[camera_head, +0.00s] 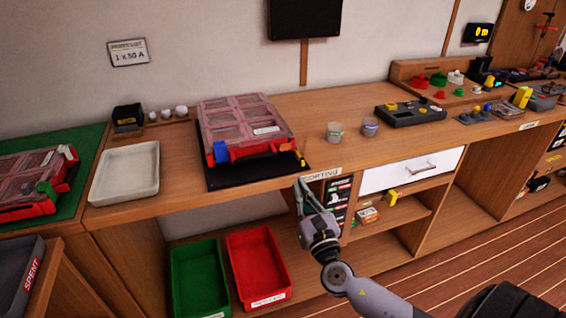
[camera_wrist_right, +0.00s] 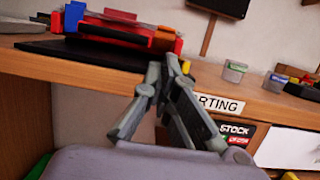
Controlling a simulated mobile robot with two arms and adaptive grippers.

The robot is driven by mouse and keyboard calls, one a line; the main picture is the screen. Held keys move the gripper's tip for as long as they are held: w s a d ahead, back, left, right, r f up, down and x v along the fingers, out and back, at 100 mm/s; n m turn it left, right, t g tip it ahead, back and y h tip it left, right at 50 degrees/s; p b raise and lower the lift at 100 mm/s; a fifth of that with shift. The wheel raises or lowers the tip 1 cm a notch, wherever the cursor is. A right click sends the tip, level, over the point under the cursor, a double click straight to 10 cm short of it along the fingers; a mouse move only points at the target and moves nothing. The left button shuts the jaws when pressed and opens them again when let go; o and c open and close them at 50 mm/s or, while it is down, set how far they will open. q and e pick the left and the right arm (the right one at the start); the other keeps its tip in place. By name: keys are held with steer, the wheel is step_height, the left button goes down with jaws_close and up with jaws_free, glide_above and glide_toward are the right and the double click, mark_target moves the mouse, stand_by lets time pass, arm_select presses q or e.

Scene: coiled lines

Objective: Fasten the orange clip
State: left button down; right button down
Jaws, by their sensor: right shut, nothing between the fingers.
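A red case with a clear compartmented lid (camera_head: 246,118) lies on a black mat (camera_head: 258,172) on the workbench. A blue clip (camera_head: 220,152) is at its front left; it also shows in the wrist view (camera_wrist_right: 74,16). My right gripper (camera_head: 299,184) is shut and empty, just in front of the bench edge below that corner. My left gripper is out of view.
A white tray (camera_head: 125,174) stands left of the case. Green (camera_head: 200,280) and red (camera_head: 258,268) bins are below. The bench edge with its label (camera_head: 322,174) is close to my gripper.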

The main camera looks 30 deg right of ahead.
mark_target(287, 170)
steer(key=p+x, duration=0.1)
steer(key=x, duration=0.9)
steer(key=shift+f+p, duration=0.1)
steer(key=shift+p, duration=0.3)
